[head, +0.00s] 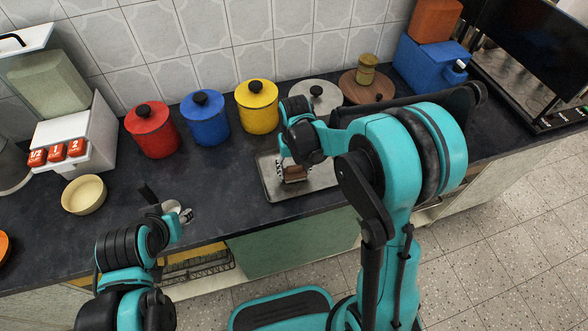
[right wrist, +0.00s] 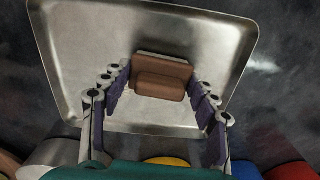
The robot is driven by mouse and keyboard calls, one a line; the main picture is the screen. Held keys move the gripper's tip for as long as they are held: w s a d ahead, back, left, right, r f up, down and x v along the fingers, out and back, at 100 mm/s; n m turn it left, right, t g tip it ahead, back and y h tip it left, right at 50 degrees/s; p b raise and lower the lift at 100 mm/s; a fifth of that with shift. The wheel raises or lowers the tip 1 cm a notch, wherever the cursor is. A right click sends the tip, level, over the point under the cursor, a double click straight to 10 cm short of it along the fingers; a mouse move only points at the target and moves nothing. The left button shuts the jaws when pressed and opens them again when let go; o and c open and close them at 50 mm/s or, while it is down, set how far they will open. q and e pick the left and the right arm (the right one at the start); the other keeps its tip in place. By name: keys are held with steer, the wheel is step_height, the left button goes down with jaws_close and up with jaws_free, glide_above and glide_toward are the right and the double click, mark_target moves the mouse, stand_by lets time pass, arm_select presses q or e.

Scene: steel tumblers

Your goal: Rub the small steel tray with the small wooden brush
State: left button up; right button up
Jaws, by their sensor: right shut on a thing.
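The small steel tray (head: 268,182) lies on the dark counter, partly hidden by my right arm in the head view; it fills much of the right wrist view (right wrist: 85,50). The small wooden brush (head: 295,174) is over the tray. In the right wrist view the brush (right wrist: 162,76) shows as a brown block between the fingers. My right gripper (head: 291,168) is shut on the brush, pointing down. Whether the brush touches the tray is hard to tell. My left gripper (head: 168,204) is over the counter's front part, its fingers apart and seemingly empty.
A pot lid (head: 317,92) and a round wooden board (head: 357,88) lie behind my right arm. A cream bowl (head: 84,194) is at left. The counter between bowl and tray is mostly clear.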

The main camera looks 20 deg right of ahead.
step_height(320, 180, up, 3)
steer(key=shift+f+p, duration=0.15)
steer(key=shift+p, duration=0.15)
steer(key=shift+w+r+p, duration=0.1)
steer(key=shift+r+p, duration=2.05)
steer(key=shift+r, duration=0.6)
